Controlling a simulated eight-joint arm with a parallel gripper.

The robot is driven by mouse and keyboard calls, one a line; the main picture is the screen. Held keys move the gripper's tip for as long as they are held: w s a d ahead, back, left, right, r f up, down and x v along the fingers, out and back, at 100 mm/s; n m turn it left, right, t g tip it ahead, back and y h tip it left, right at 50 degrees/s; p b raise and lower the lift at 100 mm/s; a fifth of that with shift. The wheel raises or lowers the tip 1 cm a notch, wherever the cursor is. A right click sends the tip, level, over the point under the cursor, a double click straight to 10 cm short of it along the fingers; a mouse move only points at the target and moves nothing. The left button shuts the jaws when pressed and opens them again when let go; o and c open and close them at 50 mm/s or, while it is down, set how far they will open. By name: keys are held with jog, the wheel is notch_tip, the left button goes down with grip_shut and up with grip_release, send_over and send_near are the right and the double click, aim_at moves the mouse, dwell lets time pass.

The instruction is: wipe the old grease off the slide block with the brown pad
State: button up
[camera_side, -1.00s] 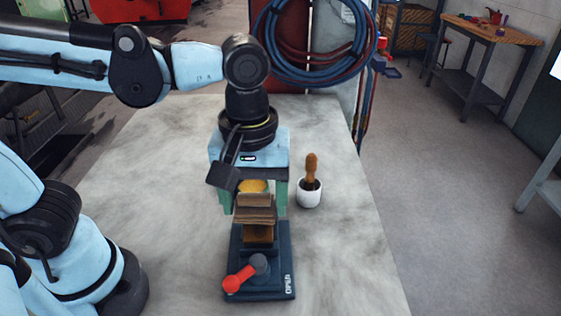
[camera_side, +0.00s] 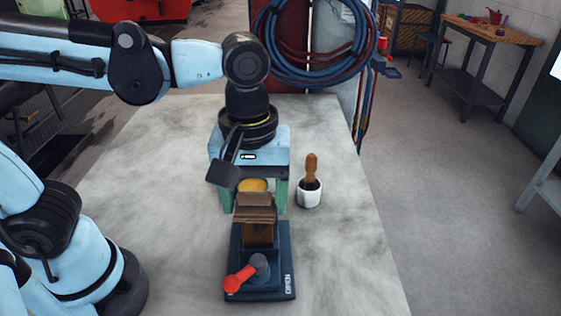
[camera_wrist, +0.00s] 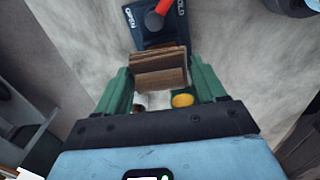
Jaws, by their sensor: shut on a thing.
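My gripper (camera_side: 253,207), with a blue body and green fingers, points down over the bench and is shut on the brown pad (camera_side: 256,207). The wrist view shows the layered pad (camera_wrist: 159,72) between the two green fingertips. Just below and in front of the pad, the brownish slide block (camera_side: 258,235) stands on a dark blue base (camera_side: 283,255). The pad hides the block's upper part, so I cannot tell whether they touch. A red lever (camera_side: 240,278) on a dark pivot sits at the base's front. Grease on the block is too small to make out.
A white cup (camera_side: 310,196) holding a wooden-handled brush (camera_side: 311,168) stands right of my gripper. A round yellow thing (camera_side: 252,185) lies behind the pad and shows between the fingers in the wrist view (camera_wrist: 182,100). The grey bench top (camera_side: 345,255) is clear to the right.

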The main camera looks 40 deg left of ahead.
aim_at(257, 231)
notch_tip(257, 231, down, 7)
jog(key=shift+f, duration=0.2)
jog(key=shift+w+a, duration=0.2)
jog(key=shift+w, duration=0.05)
jog(key=shift+c, duration=0.4)
jog(key=shift+w+a+f, duration=0.1)
jog(key=shift+w+a, duration=2.45)
jog(key=shift+a, duration=0.25)
jog(key=shift+s+d, duration=2.85)
jog(key=shift+d, duration=0.25)
jog(key=shift+a+r, duration=0.1)
jog(key=shift+r, duration=4)
